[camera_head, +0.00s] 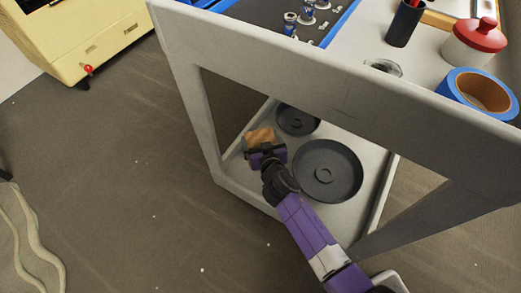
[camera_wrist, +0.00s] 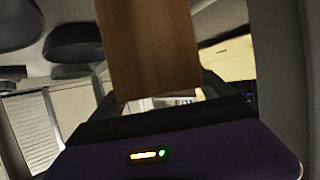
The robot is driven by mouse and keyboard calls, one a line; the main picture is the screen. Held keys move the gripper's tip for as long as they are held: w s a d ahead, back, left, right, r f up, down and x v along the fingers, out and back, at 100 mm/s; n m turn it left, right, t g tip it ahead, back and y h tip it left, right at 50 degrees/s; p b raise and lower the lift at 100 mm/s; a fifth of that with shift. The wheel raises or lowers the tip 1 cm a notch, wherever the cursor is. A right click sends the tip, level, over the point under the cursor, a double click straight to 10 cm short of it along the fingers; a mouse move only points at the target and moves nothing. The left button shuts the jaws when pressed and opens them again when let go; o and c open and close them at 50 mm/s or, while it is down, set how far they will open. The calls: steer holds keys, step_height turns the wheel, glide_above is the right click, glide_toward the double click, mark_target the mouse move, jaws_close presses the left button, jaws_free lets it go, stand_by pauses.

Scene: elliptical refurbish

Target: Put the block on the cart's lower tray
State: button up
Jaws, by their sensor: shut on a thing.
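The block (camera_head: 261,137) is wooden and brown, and it is in the jaws of my gripper (camera_head: 264,148). In the wrist view the block (camera_wrist: 148,45) fills the upper middle, between the fingers of my gripper (camera_wrist: 155,95). The cart's lower tray (camera_head: 245,192) is pale grey, under the cart's upper level. My gripper and the block appear over the left part of this tray, beside the dark round pans. I cannot tell whether the block touches the tray. My arm reaches in from the lower right.
A large dark pan (camera_head: 327,171) and a smaller one (camera_head: 297,120) lie on the lower tray. The cart's frame (camera_head: 300,75) and post stand close around my arm. Above are blue tape (camera_head: 478,93), a red-lidded jar (camera_head: 473,42) and a dark cup (camera_head: 405,23).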

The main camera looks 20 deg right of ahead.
steer(key=shift+f+b, duration=1.4)
steer(key=shift+f, duration=0.7)
steer(key=shift+f, duration=0.2)
steer(key=o, duration=1.8)
